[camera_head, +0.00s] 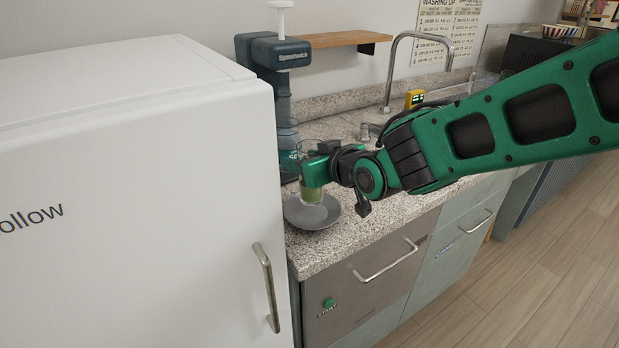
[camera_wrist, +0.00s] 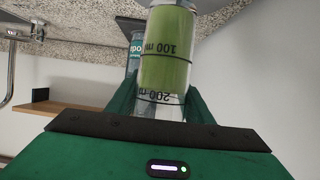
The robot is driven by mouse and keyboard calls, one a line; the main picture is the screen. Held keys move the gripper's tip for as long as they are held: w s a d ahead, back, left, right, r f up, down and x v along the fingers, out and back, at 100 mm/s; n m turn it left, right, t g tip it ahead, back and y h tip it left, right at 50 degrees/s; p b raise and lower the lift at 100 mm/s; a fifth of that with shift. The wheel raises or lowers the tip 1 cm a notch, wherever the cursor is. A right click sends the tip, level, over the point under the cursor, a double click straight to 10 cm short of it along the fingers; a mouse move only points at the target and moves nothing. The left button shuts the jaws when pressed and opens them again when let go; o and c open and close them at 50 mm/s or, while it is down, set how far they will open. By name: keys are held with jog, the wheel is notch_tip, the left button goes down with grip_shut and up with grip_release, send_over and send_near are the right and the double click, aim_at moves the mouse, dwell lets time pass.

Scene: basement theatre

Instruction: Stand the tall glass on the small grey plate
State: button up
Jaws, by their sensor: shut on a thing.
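The tall glass (camera_head: 312,195) is clear and holds green liquid. It is upright over the small grey plate (camera_head: 327,215) on the counter. I cannot tell whether its base touches the plate or hangs just above it. My gripper (camera_head: 314,172) is shut on the glass from the right side, around its middle. In the wrist view, which is upside down, the glass (camera_wrist: 166,62) stands between my green fingers and shows printed volume marks. The glass's rim is partly hidden behind my gripper in that view.
A tall white fridge-like cabinet (camera_head: 130,180) stands close at the left of the plate. A dark blender-like machine (camera_head: 274,60) stands behind the glass. The plate lies near the counter's (camera_head: 375,225) left end. A tap (camera_head: 390,75) and wooden shelf (camera_head: 342,39) are further back.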

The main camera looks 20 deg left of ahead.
jog(key=shift+f, duration=1.95)
jog(key=o, duration=1.4)
jog(key=shift+f, duration=0.15)
jog(key=shift+s+d+r, duration=0.2)
jog(key=shift+d+r, duration=0.1)
jog(key=v, duration=1.1)
jog(key=shift+s+d, duration=0.1)
